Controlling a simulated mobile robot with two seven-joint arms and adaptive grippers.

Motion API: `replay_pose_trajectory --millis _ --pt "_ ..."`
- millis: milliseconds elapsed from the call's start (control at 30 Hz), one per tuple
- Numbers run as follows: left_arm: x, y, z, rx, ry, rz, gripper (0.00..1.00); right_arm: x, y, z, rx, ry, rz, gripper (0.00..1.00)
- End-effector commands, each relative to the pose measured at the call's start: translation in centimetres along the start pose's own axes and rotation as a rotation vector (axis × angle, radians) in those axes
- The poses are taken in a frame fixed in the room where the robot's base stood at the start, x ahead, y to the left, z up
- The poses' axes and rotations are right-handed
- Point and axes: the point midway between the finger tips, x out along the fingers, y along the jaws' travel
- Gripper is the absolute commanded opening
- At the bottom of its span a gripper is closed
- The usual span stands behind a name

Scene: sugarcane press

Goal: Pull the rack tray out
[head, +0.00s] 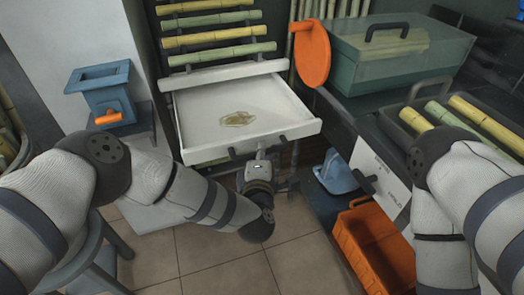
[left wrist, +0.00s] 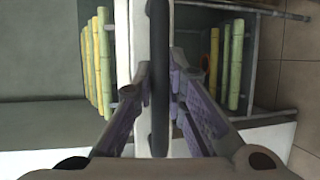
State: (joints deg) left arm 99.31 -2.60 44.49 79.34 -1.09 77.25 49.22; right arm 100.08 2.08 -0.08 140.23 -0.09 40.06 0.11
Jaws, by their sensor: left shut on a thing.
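The white rack tray (head: 245,100) sticks out of the rack toward me in the head view, with a yellowish wet patch (head: 237,118) on its floor. Its dark handle (head: 233,154) is on the front edge. My left gripper (head: 261,158) is at the middle of the front edge, shut on the handle. In the left wrist view the dark handle bar (left wrist: 159,60) runs between the purple-padded fingers of my left gripper (left wrist: 159,85). My right arm shows on the right of the head view, but its gripper is out of view.
Sugarcane stalks (head: 220,36) lie on the rack's levels above the tray. A green box (head: 395,60) and an orange paddle-shaped part (head: 312,52) are to the right. An orange crate (head: 372,245) stands on the floor. A blue hopper (head: 100,90) is at left.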

Motion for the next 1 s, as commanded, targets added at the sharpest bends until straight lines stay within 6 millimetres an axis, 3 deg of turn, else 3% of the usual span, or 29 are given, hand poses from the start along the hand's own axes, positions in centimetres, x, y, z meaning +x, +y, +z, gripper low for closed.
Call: replay_pose_trajectory --millis 167,200,267,600,667,1000 --pt "0.0 0.1 0.0 -0.002 0.001 0.002 0.0 0.0 0.0 0.0 0.0 0.0 0.0 0.4" --pt "0.0 0.1 0.0 -0.002 0.001 0.002 0.21 0.0 0.0 0.0 0.0 0.0 0.0 0.4" --pt "0.0 0.1 0.0 -0.001 0.001 0.002 0.33 0.0 0.0 0.0 0.0 0.0 0.0 0.4" --pt "-0.4 0.0 0.0 -0.001 0.0 0.0 0.33 0.0 0.0 0.0 0.0 -0.001 0.0 0.4" --pt "-1.3 -0.1 0.0 -0.001 -0.002 -0.002 0.33 0.0 0.0 0.0 0.0 -0.001 0.0 0.4" --pt "-9.9 0.0 0.0 -0.001 -0.002 -0.001 0.33 0.0 0.0 0.0 0.0 -0.001 0.0 0.4"
